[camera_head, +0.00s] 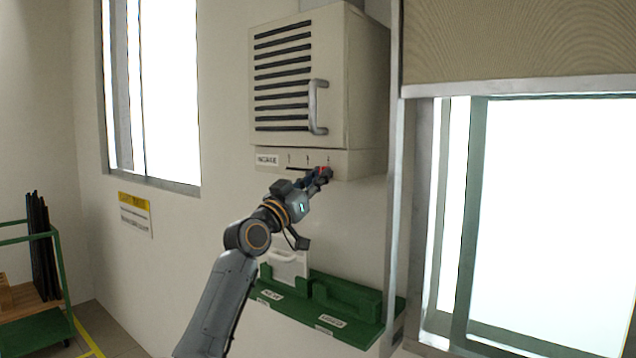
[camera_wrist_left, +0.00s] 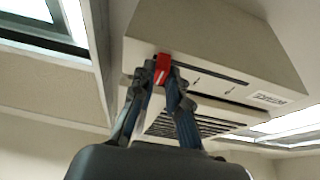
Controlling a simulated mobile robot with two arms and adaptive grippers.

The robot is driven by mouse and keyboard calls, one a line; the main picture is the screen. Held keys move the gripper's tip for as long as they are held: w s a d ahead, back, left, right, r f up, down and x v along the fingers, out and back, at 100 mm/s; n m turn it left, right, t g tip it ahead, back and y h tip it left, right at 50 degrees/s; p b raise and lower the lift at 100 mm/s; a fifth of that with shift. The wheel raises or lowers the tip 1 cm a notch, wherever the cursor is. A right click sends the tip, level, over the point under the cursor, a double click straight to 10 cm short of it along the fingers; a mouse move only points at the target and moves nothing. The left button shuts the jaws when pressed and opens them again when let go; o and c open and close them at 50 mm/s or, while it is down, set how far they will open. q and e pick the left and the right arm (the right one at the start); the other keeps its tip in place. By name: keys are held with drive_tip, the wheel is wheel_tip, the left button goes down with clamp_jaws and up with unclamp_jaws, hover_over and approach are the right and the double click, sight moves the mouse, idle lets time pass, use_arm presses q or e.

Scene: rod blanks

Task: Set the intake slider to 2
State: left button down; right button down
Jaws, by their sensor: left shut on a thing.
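The intake slider is a dark slot (camera_head: 297,169) along the lower front of a cream wall cabinet, with an INTAKE label (camera_head: 268,160) at its left and small tick marks above it, whose numbers are too small to read. My left gripper (camera_head: 322,174) is at the slot's right end, below the rightmost mark. The wrist view, which looks upside down, shows the red slider knob (camera_wrist_left: 162,68) between the fingertips. My left gripper is shut on the knob, and the fingers partly hide it. My right gripper is in neither view.
The louvred cabinet (camera_head: 368,95) has a door handle (camera_head: 317,107) just above the slot. A green wall shelf (camera_head: 345,294) with a pale panel (camera_head: 288,266) is below my arm. A window frame is close at right.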

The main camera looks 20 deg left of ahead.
use_arm(q)
drive_tip(key=shift+d+f, duration=0.2)
drive_tip(key=c, duration=1.5)
unclamp_jaws()
drive_tip(key=shift+c, duration=0.2)
drive_tip(key=shift+o, duration=1.1)
drive_tip(key=shift+d, duration=0.1)
drive_tip(key=v, duration=1.2)
drive_tip(key=shift+r, duration=0.25)
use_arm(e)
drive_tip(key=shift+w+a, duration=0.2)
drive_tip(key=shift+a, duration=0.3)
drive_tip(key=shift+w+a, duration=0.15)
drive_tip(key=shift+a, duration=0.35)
use_arm(q)
drive_tip(key=shift+d+f, duration=0.1)
